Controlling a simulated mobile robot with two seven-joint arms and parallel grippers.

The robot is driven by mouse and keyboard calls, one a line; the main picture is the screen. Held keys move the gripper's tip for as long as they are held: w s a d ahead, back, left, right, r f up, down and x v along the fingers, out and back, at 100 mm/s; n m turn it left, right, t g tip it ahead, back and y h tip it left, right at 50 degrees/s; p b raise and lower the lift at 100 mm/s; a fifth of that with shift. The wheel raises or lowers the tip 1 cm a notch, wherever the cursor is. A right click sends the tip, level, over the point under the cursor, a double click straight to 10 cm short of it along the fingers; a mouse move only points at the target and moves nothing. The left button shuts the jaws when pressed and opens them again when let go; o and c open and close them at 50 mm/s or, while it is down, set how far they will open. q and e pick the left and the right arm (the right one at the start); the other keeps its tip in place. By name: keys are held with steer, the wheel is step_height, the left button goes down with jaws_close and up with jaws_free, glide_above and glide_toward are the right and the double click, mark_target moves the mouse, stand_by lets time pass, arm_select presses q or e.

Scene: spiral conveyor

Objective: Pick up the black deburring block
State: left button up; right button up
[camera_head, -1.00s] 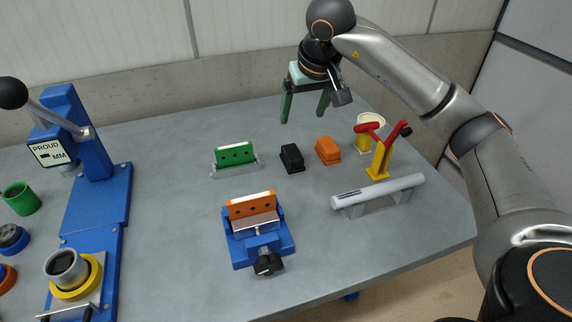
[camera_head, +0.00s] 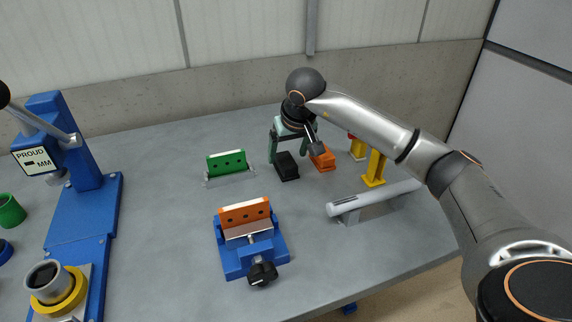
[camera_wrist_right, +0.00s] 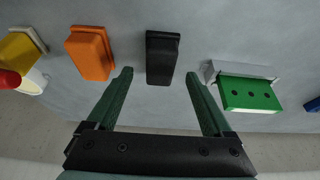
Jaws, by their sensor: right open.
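The black deburring block (camera_head: 287,167) lies on the grey table in the head view, between the green block and the orange block. It also shows in the right wrist view (camera_wrist_right: 162,57), ahead of the fingertips and between their lines. My right gripper (camera_head: 288,158) is open and empty, with its green fingers pointing down close to the black block. In the right wrist view the right gripper (camera_wrist_right: 160,72) has its fingers spread wider than the block. I cannot tell whether a finger touches it. My left gripper is not in view.
The orange block (camera_head: 322,159) lies just right of the black block. A green drilled block (camera_head: 228,163) in a grey holder is to its left. A blue vise (camera_head: 250,252) holding an orange piece, a grey tube (camera_head: 370,198), a yellow stand (camera_head: 374,168) and a blue press (camera_head: 82,210) stand around.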

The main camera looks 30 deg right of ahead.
steer(key=shift+x, duration=1.15)
jaws_close()
